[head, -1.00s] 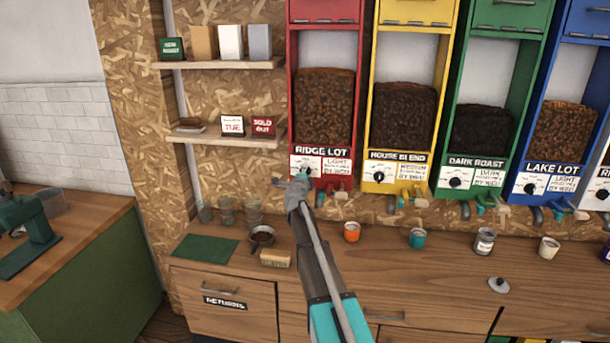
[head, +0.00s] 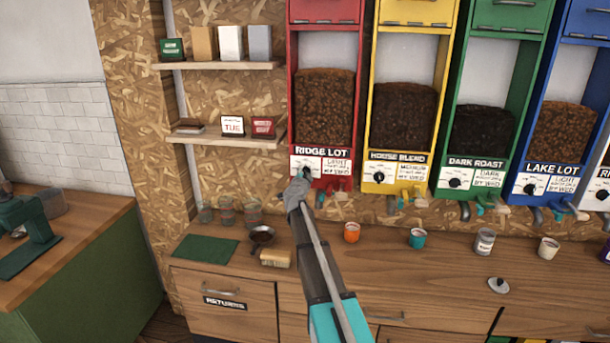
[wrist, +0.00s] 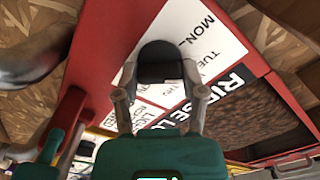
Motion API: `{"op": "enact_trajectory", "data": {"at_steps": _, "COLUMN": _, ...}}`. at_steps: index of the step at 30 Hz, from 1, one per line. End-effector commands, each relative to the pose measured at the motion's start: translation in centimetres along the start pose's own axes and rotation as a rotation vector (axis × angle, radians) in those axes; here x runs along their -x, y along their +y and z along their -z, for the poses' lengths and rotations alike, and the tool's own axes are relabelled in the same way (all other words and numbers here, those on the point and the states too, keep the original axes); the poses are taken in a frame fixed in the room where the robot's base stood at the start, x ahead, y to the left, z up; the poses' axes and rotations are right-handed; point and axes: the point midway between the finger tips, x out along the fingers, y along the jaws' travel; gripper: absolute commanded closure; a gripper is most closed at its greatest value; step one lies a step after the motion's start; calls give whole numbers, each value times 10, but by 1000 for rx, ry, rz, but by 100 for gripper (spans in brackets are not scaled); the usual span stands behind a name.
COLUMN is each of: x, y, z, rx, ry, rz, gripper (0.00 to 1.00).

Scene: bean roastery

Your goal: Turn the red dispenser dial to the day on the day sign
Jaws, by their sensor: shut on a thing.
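The red dispenser (head: 291,118), labelled RIDGE LOT, hangs on the wall left of the yellow one. Its black dial (wrist: 162,62) sits on a white day plate (wrist: 205,30), where MON and TUE can be read in the wrist view. My gripper (head: 303,177) is at the dial in the head view. In the wrist view my gripper (wrist: 160,88) has a finger on each side of the dial and is shut on it. The dial's pointer direction cannot be told. The day sign (head: 232,126) on the lower left shelf reads TUE.
A small red sign (head: 263,127) stands beside the day sign. Yellow (head: 399,158), green and blue dispensers hang to the right. Below, the wooden counter (head: 385,260) holds cups, a dark pan (head: 262,236) and a green mat (head: 206,248).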

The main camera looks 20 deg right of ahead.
Motion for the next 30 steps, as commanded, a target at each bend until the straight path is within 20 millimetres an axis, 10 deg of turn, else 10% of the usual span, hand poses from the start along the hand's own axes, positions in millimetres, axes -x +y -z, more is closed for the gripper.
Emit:
{"op": "enact_trajectory", "data": {"at_steps": 12, "x": -2, "y": 0, "z": 0, "rx": 11, "ry": 1, "rz": 0, "gripper": 93}}
{"op": "enact_trajectory", "data": {"at_steps": 13, "x": -2, "y": 0, "z": 0, "rx": 11, "ry": 1, "rz": 0, "gripper": 40}}
{"op": "enact_trajectory", "data": {"at_steps": 18, "x": -2, "y": 0, "z": 0, "rx": 9, "ry": 1, "rz": 0, "gripper": 11}}
{"op": "enact_trajectory", "data": {"at_steps": 30, "x": 0, "y": 0, "z": 0, "rx": 8, "ry": 1, "rz": 0, "gripper": 11}}
